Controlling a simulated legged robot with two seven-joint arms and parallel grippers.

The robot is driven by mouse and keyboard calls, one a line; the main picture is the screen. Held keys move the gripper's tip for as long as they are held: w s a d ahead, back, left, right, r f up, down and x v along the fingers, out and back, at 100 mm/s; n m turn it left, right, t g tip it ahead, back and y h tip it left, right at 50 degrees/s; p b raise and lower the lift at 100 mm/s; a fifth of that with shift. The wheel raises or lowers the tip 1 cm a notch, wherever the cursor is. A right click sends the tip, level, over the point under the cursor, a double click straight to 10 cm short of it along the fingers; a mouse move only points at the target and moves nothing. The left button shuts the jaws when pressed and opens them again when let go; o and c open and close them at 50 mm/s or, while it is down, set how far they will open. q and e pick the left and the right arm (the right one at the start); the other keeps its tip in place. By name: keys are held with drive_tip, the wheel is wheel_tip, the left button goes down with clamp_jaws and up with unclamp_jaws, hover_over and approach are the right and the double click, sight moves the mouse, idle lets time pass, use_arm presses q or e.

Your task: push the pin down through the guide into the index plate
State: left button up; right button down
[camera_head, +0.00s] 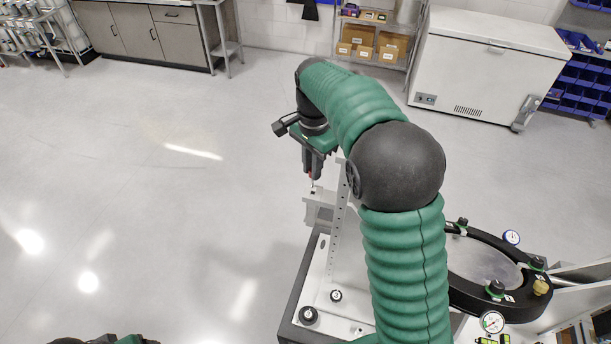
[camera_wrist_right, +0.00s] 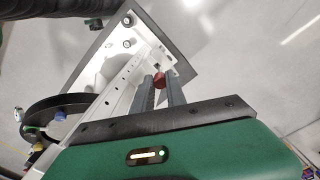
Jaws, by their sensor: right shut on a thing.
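My right gripper (camera_head: 312,174) points down at the left edge of the fixture. It is shut on the pin's red head (camera_wrist_right: 159,80), which shows between the two dark fingers in the right wrist view. In the head view only a speck of red shows at the fingertips, just above a small light-grey block (camera_head: 319,198) that looks like the guide. The pin's shaft is mostly hidden, and I cannot tell how deep it sits. I cannot clearly identify the index plate. My left gripper is not in view.
A perforated upright strip (camera_head: 338,232) stands close beside the right gripper. The black mirror ring (camera_head: 462,296) with knobs and gauges lies to the right. Black knobs (camera_head: 309,315) stand on the white base. Open floor (camera_head: 150,200) lies to the left. A white chest freezer (camera_head: 485,65) stands behind.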

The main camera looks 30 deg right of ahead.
drive_tip(key=shift+d+r+p, duration=0.35)
drive_tip(key=shift+r, duration=0.3)
drive_tip(key=shift+s+r+p, duration=0.1)
drive_tip(key=shift+r+p, duration=0.65)
drive_tip(key=shift+r, duration=0.05)
drive_tip(key=shift+a, duration=0.1)
drive_tip(key=shift+f, duration=0.1)
